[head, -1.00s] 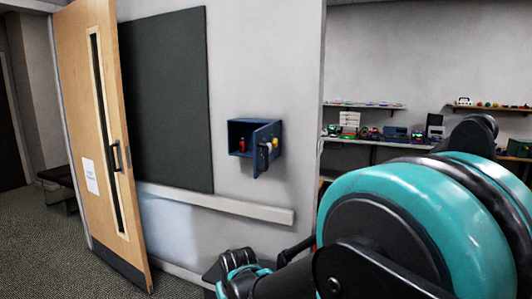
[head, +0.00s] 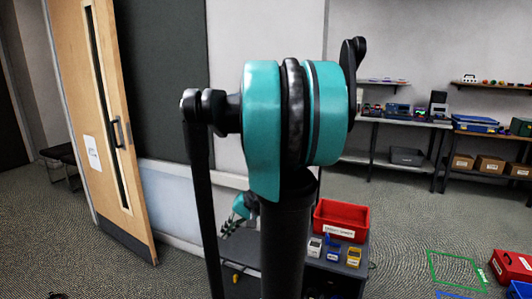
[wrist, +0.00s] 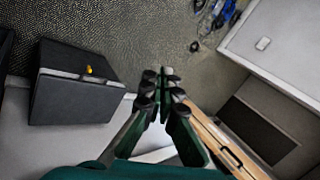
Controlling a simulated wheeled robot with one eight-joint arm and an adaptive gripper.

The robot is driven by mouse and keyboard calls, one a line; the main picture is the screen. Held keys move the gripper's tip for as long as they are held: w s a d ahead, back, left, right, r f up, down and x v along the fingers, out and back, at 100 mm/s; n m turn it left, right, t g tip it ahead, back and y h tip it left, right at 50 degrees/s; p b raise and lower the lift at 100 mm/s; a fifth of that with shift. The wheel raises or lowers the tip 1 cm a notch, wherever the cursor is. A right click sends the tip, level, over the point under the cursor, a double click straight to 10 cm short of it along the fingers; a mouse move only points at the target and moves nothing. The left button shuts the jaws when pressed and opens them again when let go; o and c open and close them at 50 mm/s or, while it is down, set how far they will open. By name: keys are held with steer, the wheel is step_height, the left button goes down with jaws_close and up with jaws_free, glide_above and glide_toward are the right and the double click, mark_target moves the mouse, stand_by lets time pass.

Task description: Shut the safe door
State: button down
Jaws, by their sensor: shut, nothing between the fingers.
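In the head view, the blue wall safe cannot be seen; my own arm stands in front of that stretch of wall. In the wrist view, a dark box (wrist: 75,100) with a small yellow part (wrist: 90,70) at its edge is at the left. It may be the safe, but I cannot tell for certain, nor how far its door is open. My gripper (wrist: 163,76) is shut and empty, to the right of this box and apart from it in the picture. In the head view, my gripper (head: 230,226) shows low behind my arm.
A wooden door (head: 98,120) stands open at the left. A table with a red bin (head: 341,219) and several small devices is beyond my arm. Shelves (head: 400,119) line the right wall. A red crate (head: 515,270) is at lower right. Carpet between is mostly clear.

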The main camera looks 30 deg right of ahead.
steer(key=w+d+r+m+t+y, duration=0.2)
steer(key=w+d+r, duration=0.25)
steer(key=d, duration=0.25)
steer(key=w+d+r+m+t+y, duration=0.1)
steer(key=w+d+r+t+y, duration=0.2)
steer(key=d+r, duration=0.4)
steer(key=s+d+r+t+y, duration=0.15)
steer(key=d+r, duration=0.25)
steer(key=d, duration=0.5)
steer(key=s+d+r+t+y, duration=0.15)
steer(key=d+r, duration=0.25)
steer(key=d, duration=0.5)
steer(key=w+x, duration=0.1)
steer(key=x, duration=1.3)
steer(key=shift+d+f+h, duration=0.3)
steer(key=shift+f+h, duration=0.1)
steer(key=shift+w+m, duration=0.15)
steer(key=shift+m, duration=0.15)
